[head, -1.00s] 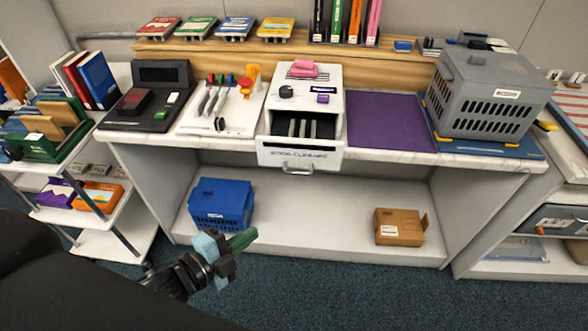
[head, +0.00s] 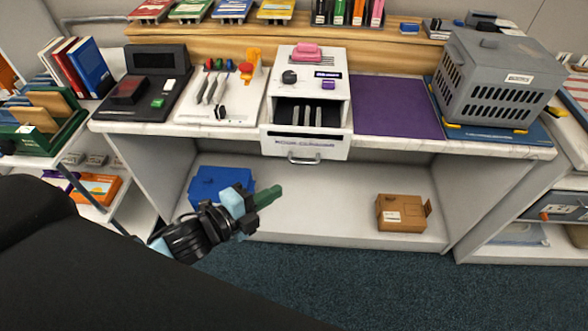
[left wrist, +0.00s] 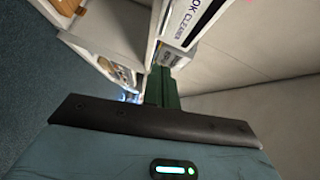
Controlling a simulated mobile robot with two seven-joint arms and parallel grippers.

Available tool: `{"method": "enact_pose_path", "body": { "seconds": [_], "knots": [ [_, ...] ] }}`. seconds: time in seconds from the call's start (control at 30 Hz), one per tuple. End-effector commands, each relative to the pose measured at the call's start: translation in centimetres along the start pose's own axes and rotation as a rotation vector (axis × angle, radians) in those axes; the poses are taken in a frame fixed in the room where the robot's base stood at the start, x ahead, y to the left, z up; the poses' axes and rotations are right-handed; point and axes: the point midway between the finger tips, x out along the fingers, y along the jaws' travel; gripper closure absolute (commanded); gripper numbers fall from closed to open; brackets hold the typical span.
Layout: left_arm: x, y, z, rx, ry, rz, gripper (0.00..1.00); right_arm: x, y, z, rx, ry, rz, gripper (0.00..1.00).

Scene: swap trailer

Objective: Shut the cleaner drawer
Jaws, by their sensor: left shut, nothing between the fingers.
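The cleaner drawer (head: 304,144) is the front of a white cleaner unit (head: 331,87) on the counter. It is pulled open; dark slots with several grey upright pieces show inside, and a metal handle (head: 305,160) hangs on its front. My left gripper (head: 270,196) is shut and empty, below and left of the drawer, in front of the lower shelf and apart from the drawer. In the left wrist view the green fingers (left wrist: 160,88) point toward a white front with part of a cleaner label (left wrist: 196,17). My right gripper is not in view.
A blue crate (head: 208,183) sits on the lower shelf behind my left gripper, and a brown box (head: 402,212) at its right. A purple mat (head: 396,108) and a grey carrier (head: 490,80) lie right of the unit. A tool board (head: 190,112) is on its left.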

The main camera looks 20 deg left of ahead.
Motion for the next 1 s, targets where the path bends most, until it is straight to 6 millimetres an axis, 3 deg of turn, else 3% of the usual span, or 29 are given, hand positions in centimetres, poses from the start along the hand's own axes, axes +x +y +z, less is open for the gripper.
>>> {"method": "enact_pose_path", "body": {
  "seconds": [0.4,0.67,1.0],
  "knots": [
    [7.0,-0.2,0.0,0.001,0.000,-0.002,1.00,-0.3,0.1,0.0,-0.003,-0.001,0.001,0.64],
    [8.9,0.0,2.3,0.002,0.000,0.001,1.00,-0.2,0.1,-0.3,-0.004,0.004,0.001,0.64],
    [9.3,0.0,2.8,0.000,0.001,0.000,1.00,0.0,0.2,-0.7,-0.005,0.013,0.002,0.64]
  ]
}}
